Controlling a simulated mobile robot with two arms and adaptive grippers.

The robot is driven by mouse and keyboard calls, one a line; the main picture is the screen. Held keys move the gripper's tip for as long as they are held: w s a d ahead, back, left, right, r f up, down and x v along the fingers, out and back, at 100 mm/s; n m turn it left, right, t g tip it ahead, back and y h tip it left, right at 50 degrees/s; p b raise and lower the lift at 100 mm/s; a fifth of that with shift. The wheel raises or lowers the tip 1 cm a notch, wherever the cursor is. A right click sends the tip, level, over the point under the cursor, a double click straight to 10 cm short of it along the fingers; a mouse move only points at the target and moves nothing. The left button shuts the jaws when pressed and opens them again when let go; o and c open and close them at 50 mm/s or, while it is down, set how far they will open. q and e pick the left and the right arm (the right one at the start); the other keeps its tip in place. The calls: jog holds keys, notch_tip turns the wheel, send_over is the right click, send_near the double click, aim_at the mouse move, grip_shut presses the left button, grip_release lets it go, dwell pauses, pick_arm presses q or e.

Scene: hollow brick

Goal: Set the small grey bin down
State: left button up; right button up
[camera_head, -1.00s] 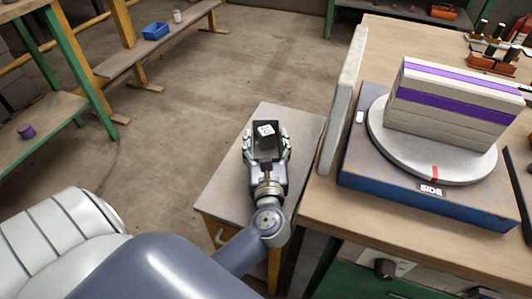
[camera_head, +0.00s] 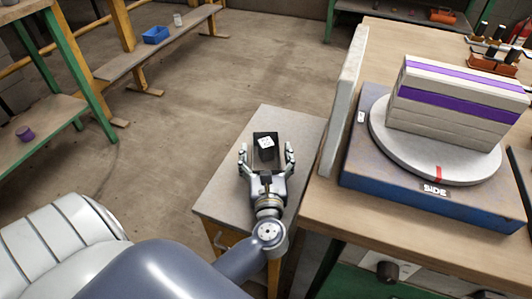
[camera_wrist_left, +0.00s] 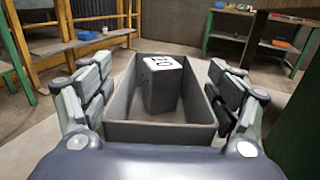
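The small grey bin (camera_head: 256,165) rests upright on the small grey-topped side table (camera_head: 225,190). In the left wrist view the bin (camera_wrist_left: 160,133) shows as an open box straight ahead. A dark block (camera_head: 266,150) with a white label on top stands inside it, and the block also shows in the left wrist view (camera_wrist_left: 163,88). My left gripper (camera_head: 267,155) is open, with one finger on each side of the bin and a gap on both sides. My right gripper is not in view.
A workbench (camera_head: 290,217) stands right of the side table. An upright pale slab (camera_head: 343,100) stands along its left edge. A turntable (camera_head: 380,140) on it carries a striped brick block (camera_head: 455,105). A blue bin (camera_head: 156,33) sits on a far bench. The floor left is clear.

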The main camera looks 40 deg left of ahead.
aim_at(267, 168)
pick_arm(q)
jog(key=shift+r, duration=0.15)
jog(key=v, duration=0.4)
jog(key=shift+s+d, duration=0.2)
jog(key=v, duration=0.6)
jog(key=shift+s+d, duration=0.45)
jog(key=shift+s, duration=0.15)
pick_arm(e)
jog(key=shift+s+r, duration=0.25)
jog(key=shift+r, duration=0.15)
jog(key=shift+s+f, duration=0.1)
